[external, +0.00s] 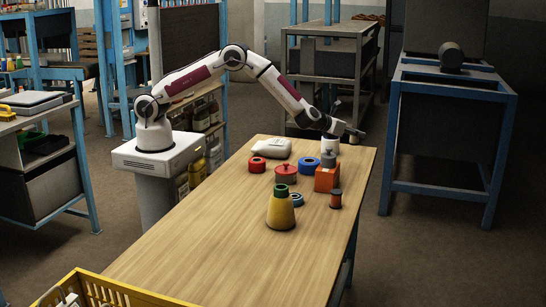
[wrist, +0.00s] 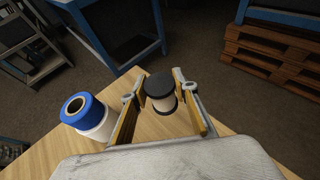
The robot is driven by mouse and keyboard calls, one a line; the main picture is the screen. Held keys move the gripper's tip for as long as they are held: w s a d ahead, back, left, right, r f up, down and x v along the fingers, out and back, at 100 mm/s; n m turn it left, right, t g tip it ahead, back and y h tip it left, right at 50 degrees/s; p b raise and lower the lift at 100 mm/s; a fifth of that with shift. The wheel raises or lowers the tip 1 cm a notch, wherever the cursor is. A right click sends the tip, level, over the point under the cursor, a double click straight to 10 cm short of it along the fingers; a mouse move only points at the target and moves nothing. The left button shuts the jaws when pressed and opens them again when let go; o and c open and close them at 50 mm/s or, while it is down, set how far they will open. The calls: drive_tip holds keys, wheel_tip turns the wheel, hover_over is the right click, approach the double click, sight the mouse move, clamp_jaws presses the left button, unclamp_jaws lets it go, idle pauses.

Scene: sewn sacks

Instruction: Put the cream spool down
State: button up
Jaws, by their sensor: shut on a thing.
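The cream spool (wrist: 163,104), with dark end flanges, sits between the two yellow-padded fingers of my gripper (wrist: 160,92) in the wrist view. The gripper is shut on it. In the external view my gripper (external: 351,130) is at the far right corner of the table, seemingly above its surface. The spool is too small and dark to make out there. I cannot tell how far its base is from the wood.
A white roll with a blue top (wrist: 84,110) stands left of the gripper. The table (external: 190,240) also holds a white sack (external: 272,148), an orange block (external: 326,179), a yellow cone (external: 280,212) with a green top and a small dark-ended spool (external: 336,199). The near tabletop is mostly clear.

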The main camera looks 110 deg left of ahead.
drive_tip(key=shift+d+r, duration=0.1)
drive_tip(key=shift+d+r, duration=0.3)
drive_tip(key=shift+d, duration=0.25)
drive_tip(key=s+d+r+m+t+h, duration=0.1)
drive_tip(key=s+d+r+m+h, duration=0.2)
drive_tip(key=d, duration=0.8)
drive_tip(key=s+d+r+m+t+h, duration=0.2)
drive_tip(key=s+d, duration=0.5)
drive_tip(key=d, duration=0.5)
drive_tip(key=s+d+r+m+t+h, duration=0.2)
drive_tip(key=s+d+r+m+h, duration=0.2)
drive_tip(key=d, duration=0.8)
drive_tip(key=shift+s+r+m+h, duration=0.4)
drive_tip(key=shift+s+m+h, duration=0.2)
drive_tip(key=shift+s+h, duration=0.3)
drive_tip(key=shift+d, duration=0.1)
